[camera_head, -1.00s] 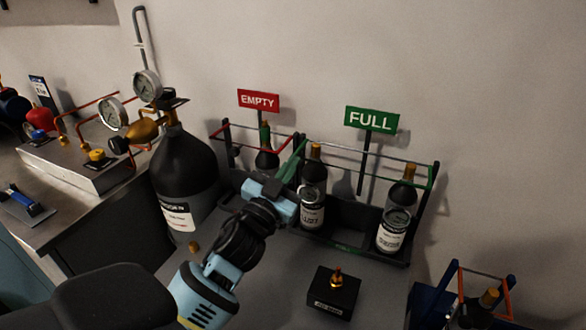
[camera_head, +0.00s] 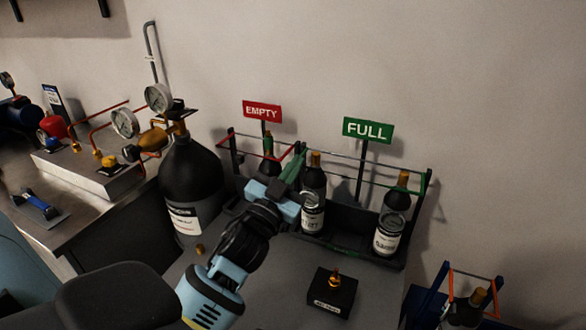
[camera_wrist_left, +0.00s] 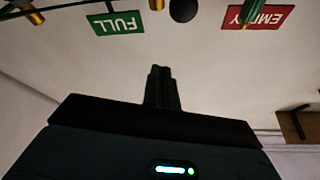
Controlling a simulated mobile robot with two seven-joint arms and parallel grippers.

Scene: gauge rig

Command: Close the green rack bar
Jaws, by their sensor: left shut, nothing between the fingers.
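The bottle rack (camera_head: 348,247) stands on the bench against the wall, with red rails on its EMPTY side and green on its FULL side. The green rack bar (camera_head: 424,184) shows at the rack's right end in the head view; its thin run across the front is hard to trace. A green rail also shows at the top left of the left wrist view (camera_wrist_left: 72,5). My left gripper (camera_head: 298,158) is shut and empty, its fingertips near the middle of the rack, left of the nearer FULL bottle (camera_head: 313,200). I cannot tell whether they touch it. My right gripper is out of view.
Another bottle (camera_head: 389,230) stands at the rack's right end. The EMPTY sign (camera_head: 262,110) and FULL sign (camera_head: 367,130) rise behind. A large dark cylinder (camera_head: 190,175) stands left of the rack. A black block (camera_head: 332,291) sits in front. A blue rack (camera_head: 425,307) is at lower right.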

